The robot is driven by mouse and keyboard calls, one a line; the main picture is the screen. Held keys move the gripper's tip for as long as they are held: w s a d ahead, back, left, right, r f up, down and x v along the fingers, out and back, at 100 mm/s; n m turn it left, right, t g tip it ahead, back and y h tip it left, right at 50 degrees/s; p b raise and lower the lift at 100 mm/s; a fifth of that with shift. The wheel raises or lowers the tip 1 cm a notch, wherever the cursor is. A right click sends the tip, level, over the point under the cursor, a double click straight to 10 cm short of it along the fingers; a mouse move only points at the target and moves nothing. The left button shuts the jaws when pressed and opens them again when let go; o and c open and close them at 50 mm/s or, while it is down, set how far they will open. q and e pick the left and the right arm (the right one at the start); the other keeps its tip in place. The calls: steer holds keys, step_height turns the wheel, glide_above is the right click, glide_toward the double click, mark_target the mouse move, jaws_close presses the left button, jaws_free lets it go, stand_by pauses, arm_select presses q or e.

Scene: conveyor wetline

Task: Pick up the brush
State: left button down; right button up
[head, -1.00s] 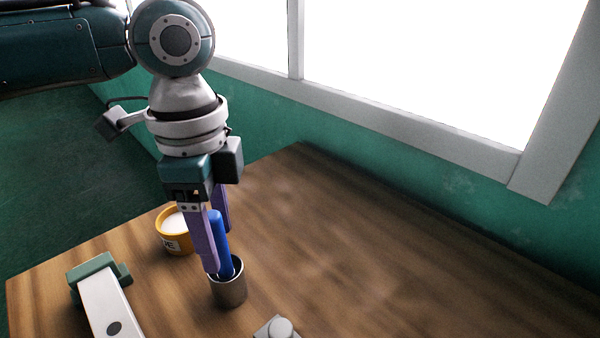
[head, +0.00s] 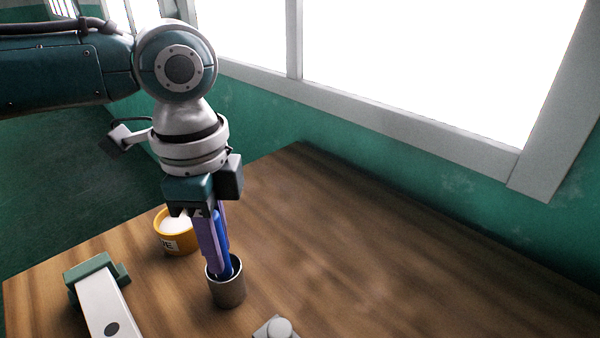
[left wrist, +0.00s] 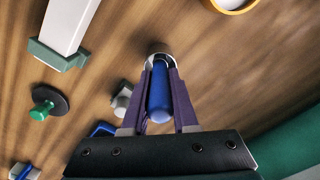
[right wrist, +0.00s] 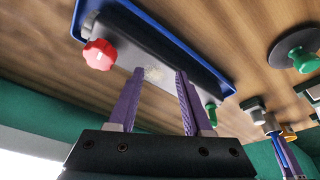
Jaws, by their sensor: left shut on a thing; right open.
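The brush shows as a blue handle (head: 223,243) standing up in a metal cup (head: 228,291) on the wooden table. My left gripper (head: 222,268) points down and is shut on this handle, its purple fingertips close to the cup's rim. In the left wrist view the handle (left wrist: 159,98) lies between both fingers, with the cup (left wrist: 158,52) just beyond the tips. The brush's lower end is hidden in the cup. My right gripper (right wrist: 160,72) is open and empty, in front of a blue-framed dark belt or tray (right wrist: 150,45).
A yellow tub (head: 176,238) with white contents stands behind the cup. A white bar with a green end (head: 104,300) lies to the left. A grey fitting (head: 276,328) is at the front edge. A red knob (right wrist: 99,54) sits on the blue-framed unit. The table's right side is clear.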

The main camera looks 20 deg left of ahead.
arm_select(q)
steer(key=shift+r, duration=0.1)
stand_by(0.4)
step_height(320, 180, up, 20)
steer(key=p, duration=0.2)
stand_by(0.6)
